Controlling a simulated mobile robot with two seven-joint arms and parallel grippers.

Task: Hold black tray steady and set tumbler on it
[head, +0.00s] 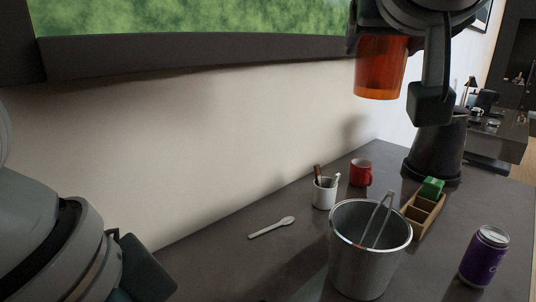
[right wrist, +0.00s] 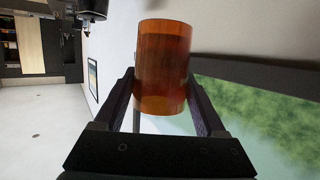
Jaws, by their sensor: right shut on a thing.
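The tumbler is a translucent orange cup (head: 380,68), high above the counter in the head view. My right gripper (head: 402,85) is shut on it. In the right wrist view the tumbler (right wrist: 164,65) sits between the two dark fingers of the right gripper (right wrist: 163,90). My left gripper (head: 145,270) shows only as a dark part at the lower left of the head view, low by the counter's near left end. Its fingertips are cut off or hidden. I cannot make out a black tray in either view.
On the dark counter (head: 285,262) stand a metal bucket (head: 362,272) with tongs, a white cup (head: 325,195) with sticks, a red mug (head: 361,173), a wooden box (head: 422,215) with green packets, a purple can (head: 484,256) and a black kettle-like vessel (head: 437,150). A white spoon (head: 271,228) lies flat.

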